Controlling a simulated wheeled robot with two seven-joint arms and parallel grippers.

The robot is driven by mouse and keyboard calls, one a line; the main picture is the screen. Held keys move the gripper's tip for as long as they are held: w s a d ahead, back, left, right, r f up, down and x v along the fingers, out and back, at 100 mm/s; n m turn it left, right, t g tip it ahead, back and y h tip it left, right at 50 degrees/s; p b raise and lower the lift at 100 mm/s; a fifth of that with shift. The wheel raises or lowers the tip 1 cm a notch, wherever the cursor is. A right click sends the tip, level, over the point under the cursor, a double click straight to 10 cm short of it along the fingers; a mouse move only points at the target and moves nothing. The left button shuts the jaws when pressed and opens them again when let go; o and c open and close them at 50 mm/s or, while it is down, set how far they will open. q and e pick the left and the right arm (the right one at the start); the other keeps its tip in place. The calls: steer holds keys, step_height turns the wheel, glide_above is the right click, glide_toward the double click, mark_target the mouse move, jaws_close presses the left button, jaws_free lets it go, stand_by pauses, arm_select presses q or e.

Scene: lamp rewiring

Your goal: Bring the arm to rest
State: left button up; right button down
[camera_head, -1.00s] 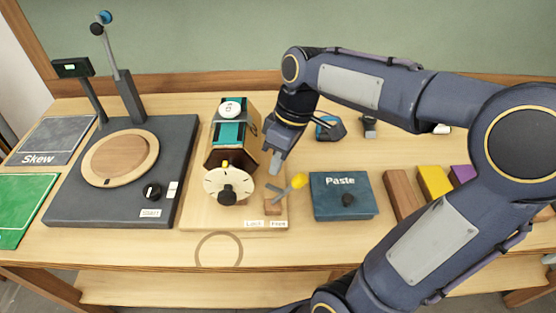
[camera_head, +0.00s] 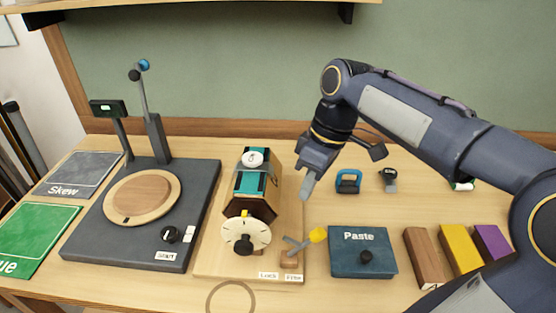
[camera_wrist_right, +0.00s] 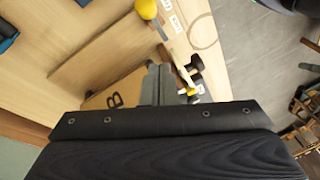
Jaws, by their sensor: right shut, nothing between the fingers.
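My right gripper (camera_head: 309,184) is shut and empty. It hangs above the workbench, right of the teal-and-brown device with the white dial (camera_head: 246,233) and above the yellow-knobbed lever (camera_head: 317,235). It touches nothing that I can see. In the right wrist view the closed fingers (camera_wrist_right: 160,85) point over the wooden board, with the yellow knob (camera_wrist_right: 146,9) near the top edge. My left gripper is not in view.
A dark base with a round wooden turntable (camera_head: 143,197) and upright posts stands at left. A blue Paste box (camera_head: 363,262), brown (camera_head: 426,258), yellow (camera_head: 459,249) and purple (camera_head: 493,246) blocks lie at right. Green and grey Skew (camera_head: 78,175) mats are far left.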

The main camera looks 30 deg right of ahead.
steer(key=s+a+f+m+t, duration=0.5)
steer(key=s+f+m, duration=0.3)
steer(key=s+f, duration=0.2)
steer(key=shift+s+a+f+y, duration=0.3)
steer(key=shift+s+a, duration=0.3)
steer(key=shift+s, duration=0.35)
